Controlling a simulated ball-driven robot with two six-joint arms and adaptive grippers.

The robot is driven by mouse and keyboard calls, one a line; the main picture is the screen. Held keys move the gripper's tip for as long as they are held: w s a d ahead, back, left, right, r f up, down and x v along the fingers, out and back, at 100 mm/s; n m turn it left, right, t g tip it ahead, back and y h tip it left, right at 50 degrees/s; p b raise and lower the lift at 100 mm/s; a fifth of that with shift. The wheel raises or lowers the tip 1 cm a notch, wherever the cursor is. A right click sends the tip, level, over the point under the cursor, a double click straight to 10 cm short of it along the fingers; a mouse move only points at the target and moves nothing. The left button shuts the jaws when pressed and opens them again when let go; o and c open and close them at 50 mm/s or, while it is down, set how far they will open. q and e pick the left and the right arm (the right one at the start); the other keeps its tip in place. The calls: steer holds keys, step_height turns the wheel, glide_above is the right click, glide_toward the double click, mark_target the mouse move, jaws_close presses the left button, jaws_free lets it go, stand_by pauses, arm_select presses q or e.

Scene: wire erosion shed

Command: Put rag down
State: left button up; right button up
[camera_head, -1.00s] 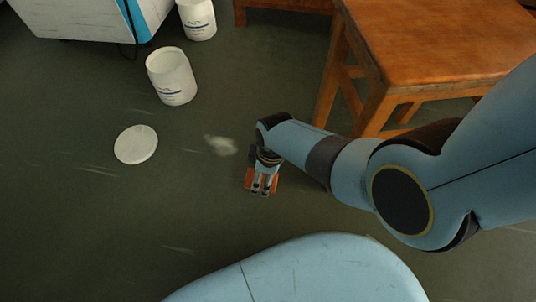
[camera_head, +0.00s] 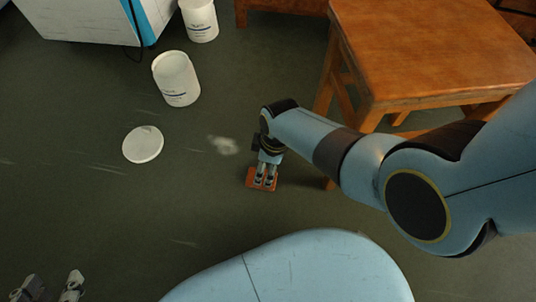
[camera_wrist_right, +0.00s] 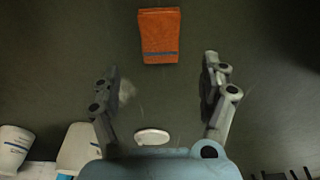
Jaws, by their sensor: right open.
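An orange rag (camera_head: 252,183) with a dark stripe lies folded on the dark floor. In the right wrist view the rag (camera_wrist_right: 160,33) lies beyond the fingertips, clear of both fingers. My right gripper (camera_head: 265,181) is above the rag in the head view and partly covers it. In the wrist view my right gripper (camera_wrist_right: 161,68) has its fingers wide apart with nothing between them. My left gripper (camera_head: 51,286) shows at the lower left corner with its fingers apart and empty, far from the rag.
A pale smudge (camera_head: 224,145) marks the floor left of the right gripper. A round white lid (camera_head: 143,144) and two white tubs (camera_head: 176,80) (camera_head: 200,20) stand further left and back. A wooden table (camera_head: 430,50) is close on the right. Floor at left is clear.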

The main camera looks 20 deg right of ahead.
arm_select(q)
steer(key=shift+w+a+r+g+p, duration=0.1)
steer(key=shift+w+r+g+p, duration=0.25)
steer(key=shift+r+g, duration=0.2)
steer(key=shift+w+r+g+p, duration=0.35)
steer(key=shift+r+g, duration=0.15)
steer(key=shift+g, duration=0.05)
arm_select(e)
step_height(320, 180, up, 2)
steer(key=shift+s+d+r, duration=0.1)
steer(key=shift+d+r, duration=0.05)
steer(key=shift+r, duration=0.1)
arm_select(q)
steer(key=shift+s, duration=0.1)
arm_select(e)
steer(key=shift+s, duration=0.1)
